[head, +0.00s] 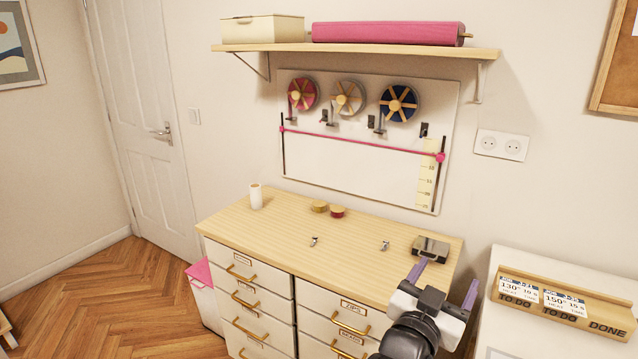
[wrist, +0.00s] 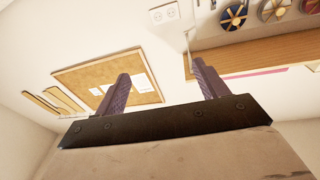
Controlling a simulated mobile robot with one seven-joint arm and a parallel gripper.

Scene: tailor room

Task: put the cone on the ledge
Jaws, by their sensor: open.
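A white cone (head: 256,197) stands upright on the left part of the wooden cabinet top (head: 330,262), near its back edge. A wooden wall shelf (head: 365,49) is mounted high above; its underside shows in the wrist view (wrist: 255,55). A low wooden ledge with cards marked TO DO and DONE (head: 606,327) sits on the white surface at the right; I cannot tell which of these the task calls the ledge. My gripper (head: 444,280), with purple fingers, is over the cabinet's front right corner, far right of the cone. It is open and empty, also in the wrist view (wrist: 161,76).
A cream box (head: 262,29) and a pink roll (head: 388,33) take up most of the wall shelf. Two small rolls (head: 328,209), small metal pieces and a dark metal box (head: 431,247) lie on the cabinet. The cabinet top around the cone is clear.

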